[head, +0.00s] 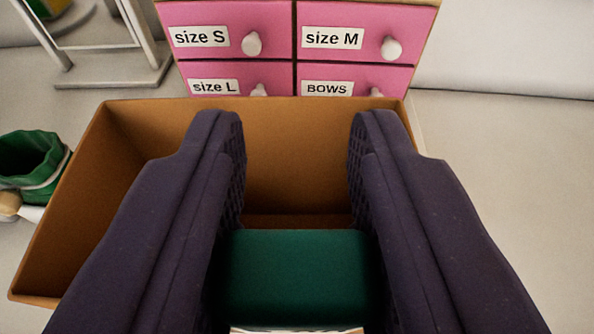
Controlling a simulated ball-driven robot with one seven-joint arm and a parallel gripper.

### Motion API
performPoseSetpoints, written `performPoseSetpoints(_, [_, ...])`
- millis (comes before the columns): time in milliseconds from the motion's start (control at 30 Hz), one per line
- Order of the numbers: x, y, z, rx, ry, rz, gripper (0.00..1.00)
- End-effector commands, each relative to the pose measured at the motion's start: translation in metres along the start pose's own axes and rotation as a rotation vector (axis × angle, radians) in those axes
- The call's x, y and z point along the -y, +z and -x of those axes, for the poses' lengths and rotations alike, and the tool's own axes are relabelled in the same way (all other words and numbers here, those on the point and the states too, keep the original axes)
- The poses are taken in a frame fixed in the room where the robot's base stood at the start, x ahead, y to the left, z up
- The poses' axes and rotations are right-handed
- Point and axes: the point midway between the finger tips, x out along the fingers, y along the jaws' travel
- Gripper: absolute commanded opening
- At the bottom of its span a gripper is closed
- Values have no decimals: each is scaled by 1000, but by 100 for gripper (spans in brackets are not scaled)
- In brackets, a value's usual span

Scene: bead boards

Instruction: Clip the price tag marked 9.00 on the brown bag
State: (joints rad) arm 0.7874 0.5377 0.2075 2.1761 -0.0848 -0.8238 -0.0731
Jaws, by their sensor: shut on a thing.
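My gripper (297,150) has two dark purple fingers and is shut on a green block-like thing (297,275), which spans the gap between them. A thin pale strip shows under the green thing at the bottom edge of the picture, mostly cut off. I cannot tell whether this is the price tag, and no 9.00 marking is readable. An open-topped brown container (140,150) with straight walls lies beyond and below the fingers. I cannot tell whether it is the brown bag. The fingers hide parts of its side walls.
A pink drawer unit (295,45) stands behind the brown container, with labels size S, size M, size L and BOWS and white knobs. A green bag (50,150) with a pale band is at the left. A white metal frame (115,78) stands at back left. The right side is clear.

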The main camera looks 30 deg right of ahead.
Motion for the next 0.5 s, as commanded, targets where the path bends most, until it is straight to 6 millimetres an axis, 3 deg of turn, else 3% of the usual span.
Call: performPoseSetpoints(500, [0, 16, -5, 0, 0, 0, 0])
